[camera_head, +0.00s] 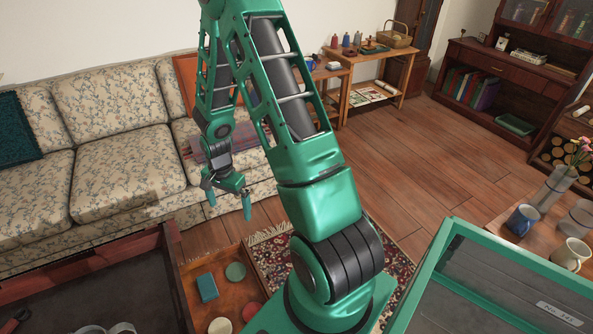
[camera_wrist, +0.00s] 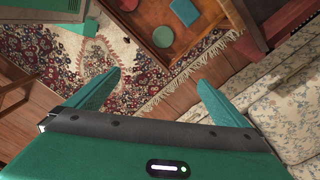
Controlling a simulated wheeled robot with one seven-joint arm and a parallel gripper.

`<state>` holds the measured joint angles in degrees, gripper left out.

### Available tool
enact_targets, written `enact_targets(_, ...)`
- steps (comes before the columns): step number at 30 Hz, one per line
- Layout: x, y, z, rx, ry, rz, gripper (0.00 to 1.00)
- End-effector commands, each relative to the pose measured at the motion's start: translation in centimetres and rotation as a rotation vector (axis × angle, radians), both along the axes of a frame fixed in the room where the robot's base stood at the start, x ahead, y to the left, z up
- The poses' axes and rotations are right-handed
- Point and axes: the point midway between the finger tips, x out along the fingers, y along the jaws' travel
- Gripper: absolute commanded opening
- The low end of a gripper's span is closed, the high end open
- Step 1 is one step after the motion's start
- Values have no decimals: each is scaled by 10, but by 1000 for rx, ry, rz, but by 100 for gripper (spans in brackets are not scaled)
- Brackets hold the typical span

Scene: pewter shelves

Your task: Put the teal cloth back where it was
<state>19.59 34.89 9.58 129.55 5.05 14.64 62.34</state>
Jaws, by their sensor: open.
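A small teal rectangular piece (camera_head: 207,288) lies in the open wooden tray or low table at the bottom of the head view. It also shows at the top of the wrist view (camera_wrist: 185,12). It may be the cloth; I cannot tell whether it is fabric. A flat green round piece (camera_head: 236,271) lies close to it, seen too in the wrist view (camera_wrist: 163,37). My gripper (camera_head: 228,203) hangs fingers-down in front of the sofa, open. In the wrist view nothing is between its fingers (camera_wrist: 157,80), and the rug and floor are below.
A floral sofa (camera_head: 130,155) with a dark teal cushion (camera_head: 16,130) stands at the left. A dark wooden unit (camera_head: 90,265) is at lower left. A patterned rug (camera_head: 392,250) lies on the floor. A side table (camera_head: 385,62) holds a basket. Open floor lies at the middle right.

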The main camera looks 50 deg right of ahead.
Motion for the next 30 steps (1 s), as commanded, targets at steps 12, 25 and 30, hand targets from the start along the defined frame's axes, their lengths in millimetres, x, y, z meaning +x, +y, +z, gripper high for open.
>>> enact_targets(12, -61, -35, 133, -94, 35, 255, 100)
enact_targets(25, -156, -38, 233, -94, 57, 483, 100)
enact_targets(30, -197, -30, 260, -71, 49, 575, 100)
